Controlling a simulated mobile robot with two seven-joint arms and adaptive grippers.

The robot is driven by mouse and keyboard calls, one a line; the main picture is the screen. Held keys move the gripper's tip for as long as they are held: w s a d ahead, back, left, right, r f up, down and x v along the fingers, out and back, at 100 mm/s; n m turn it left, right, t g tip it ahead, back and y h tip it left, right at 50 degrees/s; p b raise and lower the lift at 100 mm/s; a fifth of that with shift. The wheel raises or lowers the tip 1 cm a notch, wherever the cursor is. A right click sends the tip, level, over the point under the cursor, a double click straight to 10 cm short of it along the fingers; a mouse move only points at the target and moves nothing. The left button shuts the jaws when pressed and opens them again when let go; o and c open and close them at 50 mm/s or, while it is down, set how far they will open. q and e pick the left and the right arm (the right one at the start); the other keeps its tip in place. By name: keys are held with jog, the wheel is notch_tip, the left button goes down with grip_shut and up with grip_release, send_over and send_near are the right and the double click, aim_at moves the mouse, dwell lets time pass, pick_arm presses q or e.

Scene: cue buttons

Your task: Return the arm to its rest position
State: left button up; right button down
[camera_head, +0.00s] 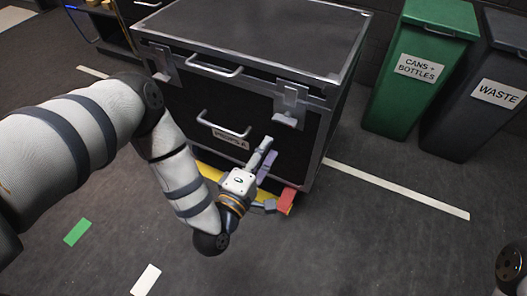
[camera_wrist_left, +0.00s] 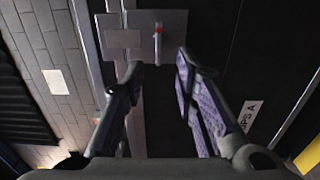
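My left arm comes in from the left in the head view and bends down in front of a black flight case (camera_head: 262,95). My left gripper (camera_head: 276,176) is low before the case front, with its two fingers spread and nothing visible between them. In the left wrist view the fingers (camera_wrist_left: 158,72) with purple pads are also apart. Beyond them is a metal latch plate (camera_wrist_left: 118,38) with a small red-tipped part. My right gripper is out of view; only a bit of that arm shows at the bottom right.
A yellow strip (camera_head: 208,171) and a red block (camera_head: 287,198) lie low by the case, partly hidden by my gripper. A green bin (camera_head: 422,65) and a grey bin (camera_head: 480,95) stand right. White and green floor markings surround open floor in front.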

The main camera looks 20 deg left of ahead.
pick_arm(q)
jog(key=shift+s, duration=0.5)
